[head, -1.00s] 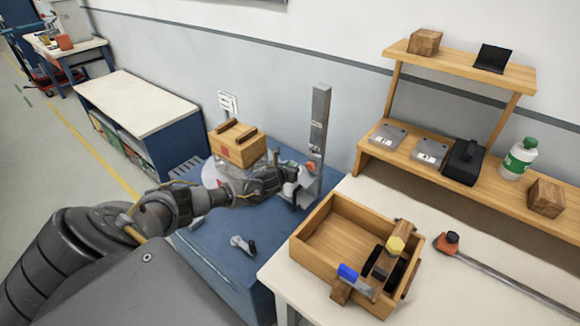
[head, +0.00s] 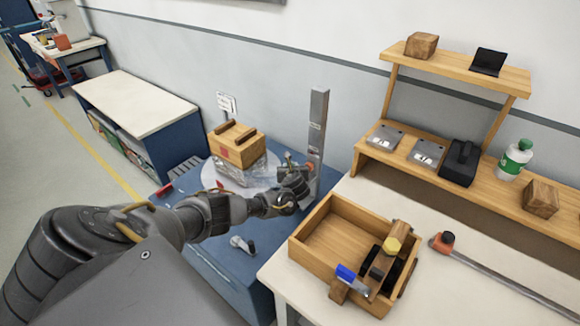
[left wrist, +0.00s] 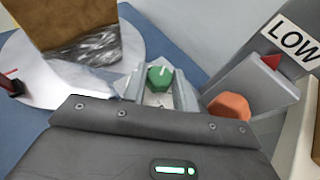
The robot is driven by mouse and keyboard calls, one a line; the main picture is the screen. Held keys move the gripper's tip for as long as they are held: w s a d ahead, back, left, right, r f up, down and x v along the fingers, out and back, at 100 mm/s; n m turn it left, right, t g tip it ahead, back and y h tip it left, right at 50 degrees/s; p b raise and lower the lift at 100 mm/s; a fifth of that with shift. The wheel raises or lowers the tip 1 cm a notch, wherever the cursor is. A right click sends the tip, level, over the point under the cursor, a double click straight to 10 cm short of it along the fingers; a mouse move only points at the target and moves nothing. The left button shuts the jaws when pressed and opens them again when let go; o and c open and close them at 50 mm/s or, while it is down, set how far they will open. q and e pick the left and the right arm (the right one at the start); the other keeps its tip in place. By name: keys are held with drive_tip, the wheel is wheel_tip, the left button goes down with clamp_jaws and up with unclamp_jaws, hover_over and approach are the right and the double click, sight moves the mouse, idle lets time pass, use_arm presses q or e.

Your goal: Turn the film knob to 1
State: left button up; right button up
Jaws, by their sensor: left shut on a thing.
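In the left wrist view a green knob (left wrist: 160,77) with a white mark sits between the two fingers of my left gripper (left wrist: 158,88), which is shut on it. The white mark points roughly up in that view. No numbers around the green knob can be read, so I cannot tell its setting. An orange knob (left wrist: 229,106) is just right of the fingers, below a red pointer (left wrist: 271,62) and a "LOW" label (left wrist: 297,42). In the head view my left gripper (head: 303,182) is at the foot of the grey column (head: 317,130), and the green knob is hidden. My right gripper is not in view.
A wrapped load with a wooden crate (head: 237,145) stands on the round turntable (head: 210,176) left of the column. A worktable (head: 350,194) with a wooden tool tray (head: 325,206) is close on the right. A loose grey part (head: 242,244) lies on the blue base.

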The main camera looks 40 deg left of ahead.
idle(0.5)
use_arm(q)
drive_tip(key=o, duration=1)
wheel_tip(320, 180, up, 3)
drive_tip(key=shift+w+f+n+p, duration=0.1)
drive_tip(key=shift+n+p, duration=0.2)
drive_tip(key=s+d+r+p, duration=0.2)
drive_tip(key=s+r+p, duration=0.1)
drive_tip(key=p, duration=0.1)
drive_tip(key=s+d+r+p, duration=0.3)
drive_tip(key=s+p, duration=0.1)
drive_tip(key=s+d+r+p, duration=0.3)
drive_tip(key=s+r+p, duration=0.1)
drive_tip(key=shift+s+d+r, duration=0.1)
drive_tip(key=shift+s+d, duration=0.1)
drive_tip(key=shift+d, duration=0.05)
